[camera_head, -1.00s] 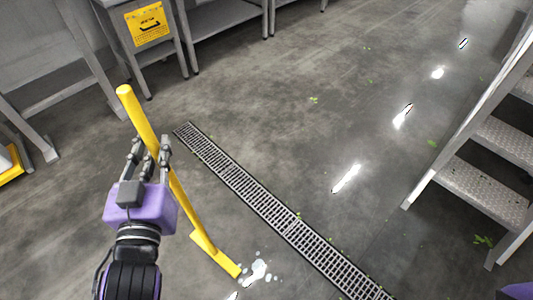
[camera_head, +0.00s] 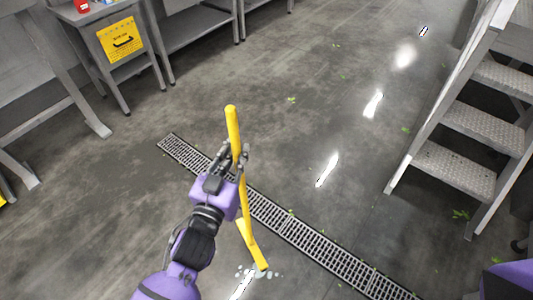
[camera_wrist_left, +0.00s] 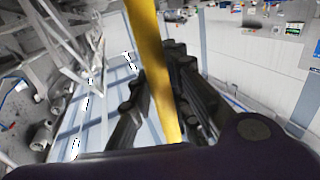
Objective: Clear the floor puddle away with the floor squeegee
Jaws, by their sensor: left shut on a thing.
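The yellow floor squeegee (camera_head: 233,130) stands tilted in the head view, its handle up and its yellow head down on the floor. My left gripper (camera_head: 238,160) is shut on the handle below its top end. The handle also crosses the left wrist view (camera_wrist_left: 150,55) between the dark fingers (camera_wrist_left: 165,100). A small splashy patch of puddle water (camera_head: 246,274) lies on the floor at the squeegee head, partly hidden by it. It is near the floor drain grate (camera_head: 320,240). My right gripper is not in view; only a purple piece shows at the lower right.
Metal steps (camera_head: 455,170) stand on the right. Grey metal tables (camera_head: 200,30) and a yellow sign (camera_head: 121,39) are at the upper left. Small green leaf bits (camera_head: 291,100) dot the floor. The middle floor is open, with bright reflections.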

